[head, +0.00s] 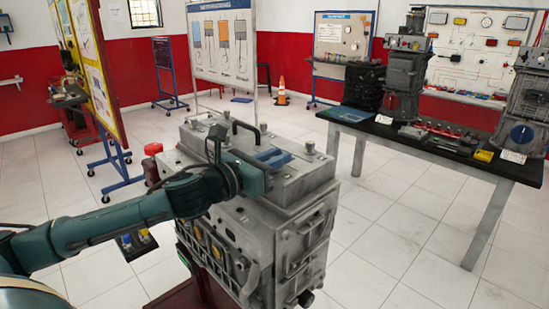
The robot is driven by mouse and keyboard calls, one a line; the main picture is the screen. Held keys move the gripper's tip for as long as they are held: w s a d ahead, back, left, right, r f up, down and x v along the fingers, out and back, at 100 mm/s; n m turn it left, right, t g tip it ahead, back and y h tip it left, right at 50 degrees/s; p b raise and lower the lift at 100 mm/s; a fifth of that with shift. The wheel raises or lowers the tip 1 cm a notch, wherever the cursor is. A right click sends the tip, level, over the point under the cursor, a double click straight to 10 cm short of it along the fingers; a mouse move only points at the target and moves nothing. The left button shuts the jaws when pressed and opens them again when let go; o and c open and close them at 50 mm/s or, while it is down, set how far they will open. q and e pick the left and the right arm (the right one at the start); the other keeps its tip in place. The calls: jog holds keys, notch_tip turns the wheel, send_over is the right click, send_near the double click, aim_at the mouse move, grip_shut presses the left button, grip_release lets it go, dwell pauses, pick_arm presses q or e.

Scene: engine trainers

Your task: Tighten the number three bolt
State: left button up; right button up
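A grey engine block (262,232) stands in the middle on a dark red stand. Bolt-like round heads sit on its top cover, one at the near right corner (310,147) and one farther back (263,128). No number is readable, so I cannot tell which is number three. My teal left arm reaches in from the left, low over the top cover. My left gripper (262,176) is at the cover's near edge, beside a blue piece (272,158) on top. Its fingers are too hidden to tell whether they are open or shut, or touching anything. My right gripper is out of view.
Black handles (245,128) rise from the cover. A dark table (440,150) at right bears other engine trainers (403,75) and small parts. A display board (222,45) stands behind the engine, with an orange cone (281,92) farther back. The tiled floor at front right is clear.

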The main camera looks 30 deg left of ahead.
pick_arm(q)
grip_shut()
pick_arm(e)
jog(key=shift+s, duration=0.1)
